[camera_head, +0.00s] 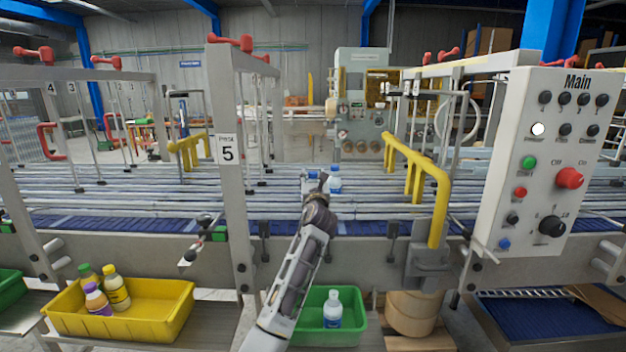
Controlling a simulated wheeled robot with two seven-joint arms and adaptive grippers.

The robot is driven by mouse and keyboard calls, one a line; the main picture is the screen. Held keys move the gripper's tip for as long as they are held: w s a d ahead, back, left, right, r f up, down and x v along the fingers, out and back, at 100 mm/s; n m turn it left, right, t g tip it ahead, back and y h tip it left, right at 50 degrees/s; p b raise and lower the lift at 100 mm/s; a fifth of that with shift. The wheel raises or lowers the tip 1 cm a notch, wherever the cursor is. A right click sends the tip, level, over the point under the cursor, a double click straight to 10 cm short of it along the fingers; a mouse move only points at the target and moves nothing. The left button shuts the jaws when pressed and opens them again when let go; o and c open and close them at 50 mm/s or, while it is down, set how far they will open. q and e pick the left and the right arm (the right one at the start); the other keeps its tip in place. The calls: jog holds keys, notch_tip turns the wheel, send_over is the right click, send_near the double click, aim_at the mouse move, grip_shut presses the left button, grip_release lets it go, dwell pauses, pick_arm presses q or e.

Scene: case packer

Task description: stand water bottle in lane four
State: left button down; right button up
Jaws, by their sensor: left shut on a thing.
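My left gripper (323,184) reaches from the bottom over the front edge of the conveyor and is shut on a water bottle. One small clear water bottle (335,178) with a blue label stands upright just right of the fingers. Another blue and white item (312,175), partly hidden, shows just left of them. I cannot tell which of the two is between the fingers. The conveyor (120,198) has long metal rails dividing it into lanes. My right gripper is not in view.
A green bin (352,306) below holds another water bottle (332,309). A yellow bin (150,312) holds several coloured bottles (115,288). A post marked 5 (227,150) stands left of my arm, a yellow guard rail (436,190) right. A control panel (545,165) is far right.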

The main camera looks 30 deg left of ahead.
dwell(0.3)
pick_arm(q)
jog(key=c, duration=0.8)
grip_release()
jog(key=shift+f, duration=0.1)
jog(key=b+v, duration=0.2)
jog(key=v, duration=1)
